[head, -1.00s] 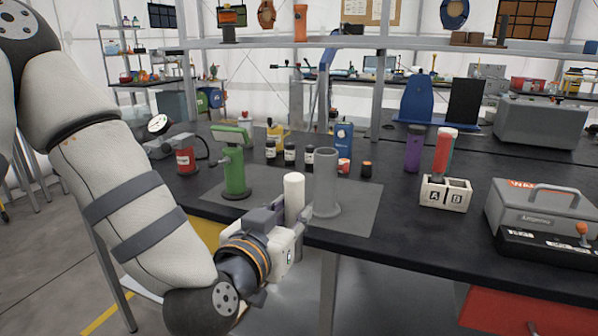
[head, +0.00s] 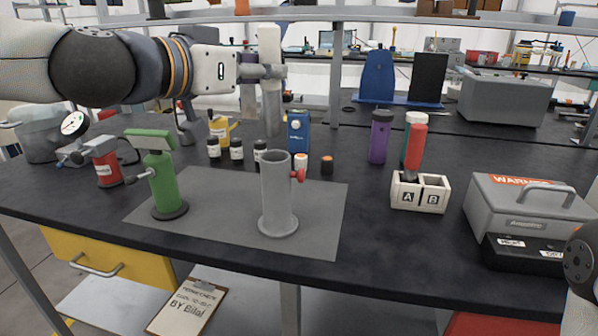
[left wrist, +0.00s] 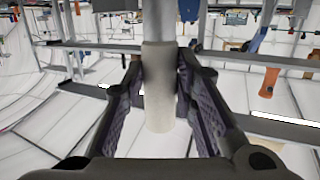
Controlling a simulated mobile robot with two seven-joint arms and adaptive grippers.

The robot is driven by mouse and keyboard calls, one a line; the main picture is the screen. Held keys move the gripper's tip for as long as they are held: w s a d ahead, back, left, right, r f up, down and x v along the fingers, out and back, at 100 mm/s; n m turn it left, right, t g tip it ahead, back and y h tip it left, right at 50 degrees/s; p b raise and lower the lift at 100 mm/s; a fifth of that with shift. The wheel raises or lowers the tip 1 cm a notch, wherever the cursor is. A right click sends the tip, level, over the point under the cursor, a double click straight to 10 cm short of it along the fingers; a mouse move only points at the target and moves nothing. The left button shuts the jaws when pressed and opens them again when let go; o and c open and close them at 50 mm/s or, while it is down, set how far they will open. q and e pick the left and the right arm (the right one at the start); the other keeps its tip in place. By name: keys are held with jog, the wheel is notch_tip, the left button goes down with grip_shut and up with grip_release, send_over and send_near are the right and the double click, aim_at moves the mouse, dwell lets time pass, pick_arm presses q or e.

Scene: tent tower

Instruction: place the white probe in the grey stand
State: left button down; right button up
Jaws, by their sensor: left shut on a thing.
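The white probe (head: 269,45) is held upright by my left gripper (head: 262,71), high above the table. A grey shaft (head: 272,112) extends below its white part. In the left wrist view the white part of the probe (left wrist: 158,100) sits between the two fingers, which are shut on it. The grey stand (head: 278,200) is an open-topped tube with a round foot and a red knob on its side. It stands upright on the grey mat (head: 225,218). In the head view the probe appears above the stand's mouth, apart from it. My right gripper is not in view.
A green device (head: 163,180) stands left of the stand, with a red one (head: 106,165) farther left. Small bottles (head: 236,150) and a blue box (head: 297,132) are behind. The A/B holder (head: 418,192) and grey case (head: 530,205) are at right.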

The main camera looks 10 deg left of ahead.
aim_at(268, 133)
pick_arm(q)
jog(key=shift+w+d, duration=0.2)
jog(key=shift+w, duration=0.1)
jog(key=f+b, duration=0.1)
jog(key=f, duration=0.4)
jog(key=f+b, duration=0.1)
jog(key=f, duration=0.4)
jog(key=shift+s+b, duration=0.2)
jog(key=shift+b, duration=0.1)
jog(key=shift+s+a+f, duration=0.1)
jog(key=shift+r, duration=0.3)
jog(key=shift+f, duration=0.15)
jog(key=c, duration=1.3)
grip_release()
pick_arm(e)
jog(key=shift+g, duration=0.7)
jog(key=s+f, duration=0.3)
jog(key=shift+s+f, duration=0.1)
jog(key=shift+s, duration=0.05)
